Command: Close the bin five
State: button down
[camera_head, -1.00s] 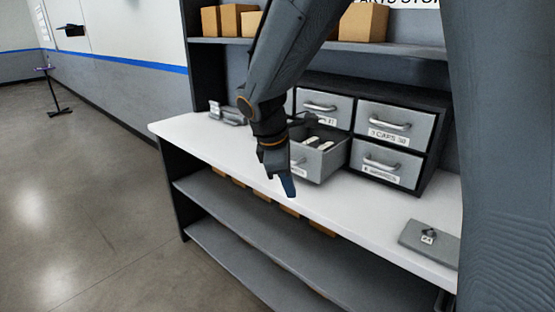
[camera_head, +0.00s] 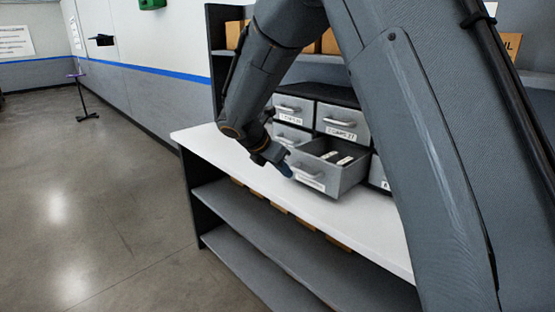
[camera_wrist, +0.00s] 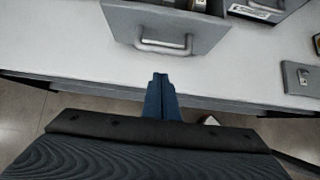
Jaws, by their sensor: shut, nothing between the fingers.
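One drawer bin (camera_head: 345,182) in the lower row of the cabinet is pulled out, with light and dark items inside. Its label is too small to read, so I cannot confirm its number. My gripper (camera_head: 287,171) is beside the left end of its front, near its handle (camera_head: 310,176). In the wrist view the shut blue fingers (camera_wrist: 161,93) point at the bin's front (camera_wrist: 190,22). They are empty and just short of the bar handle (camera_wrist: 163,47), apparently apart from it.
The white bench top (camera_head: 233,148) is clear left of the cabinet. Other drawers (camera_head: 341,121) around the bin look shut. A grey plate (camera_wrist: 300,78) lies on the bench at right. Shelves (camera_head: 235,206) run below. My arm hides the cabinet's right side.

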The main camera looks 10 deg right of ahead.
jog(key=shift+w+d+f+p, duration=0.3)
jog(key=shift+w+d, duration=0.2)
jog(key=shift+d, duration=0.1)
jog(key=shift+w+d+f+p, duration=0.25)
jog(key=shift+w+d, duration=0.2)
jog(key=shift+d, duration=0.15)
jog(key=shift+w+d+f+p, duration=0.3)
jog(key=shift+w+d, duration=0.2)
jog(key=shift+d, duration=0.1)
jog(key=shift+w, duration=0.1)
